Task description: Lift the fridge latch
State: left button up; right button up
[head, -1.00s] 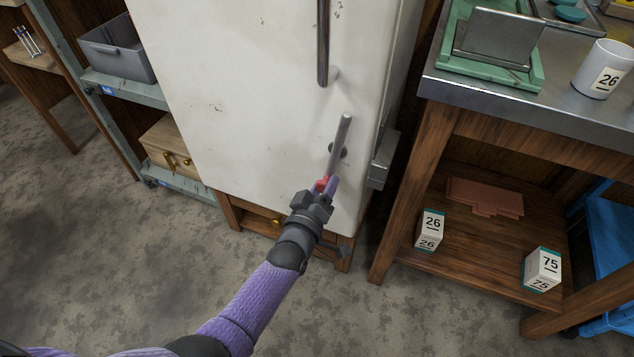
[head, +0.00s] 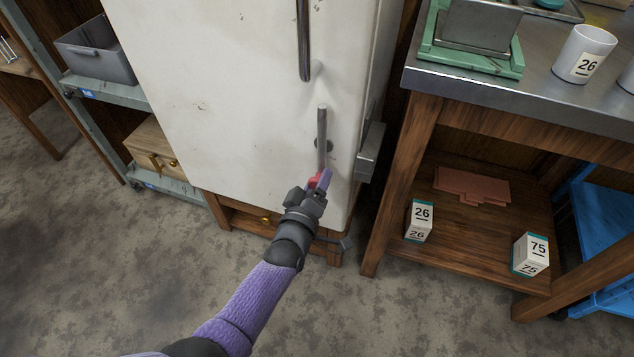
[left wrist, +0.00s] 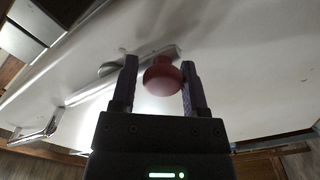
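The fridge latch (head: 321,135) is a grey bar on a round pivot, low on the white fridge door (head: 230,100). It points up and down, with a red knob (head: 313,181) at its lower end. My left gripper (head: 321,181) is at this knob. In the left wrist view the red knob (left wrist: 162,76) sits between the two spread fingers, close to the right one, with a gap at the left one. The latch bar (left wrist: 95,90) runs behind the fingers there. My right gripper is in neither view.
A long fridge handle (head: 304,45) is above the latch. A grey metal block (head: 369,152) sits on the fridge's right side. A wooden bench with a metal top (head: 480,98) stands to the right, carrying a mug (head: 583,54). A grey bin (head: 97,50) is on shelving at left.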

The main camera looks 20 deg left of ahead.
pick_arm(q)
jog(key=shift+o, duration=1.2)
jog(key=shift+f, duration=0.1)
jog(key=s+p, duration=0.4)
jog(key=s, duration=0.6)
jog(key=shift+a+p, duration=0.15)
jog(key=shift+p, duration=0.15)
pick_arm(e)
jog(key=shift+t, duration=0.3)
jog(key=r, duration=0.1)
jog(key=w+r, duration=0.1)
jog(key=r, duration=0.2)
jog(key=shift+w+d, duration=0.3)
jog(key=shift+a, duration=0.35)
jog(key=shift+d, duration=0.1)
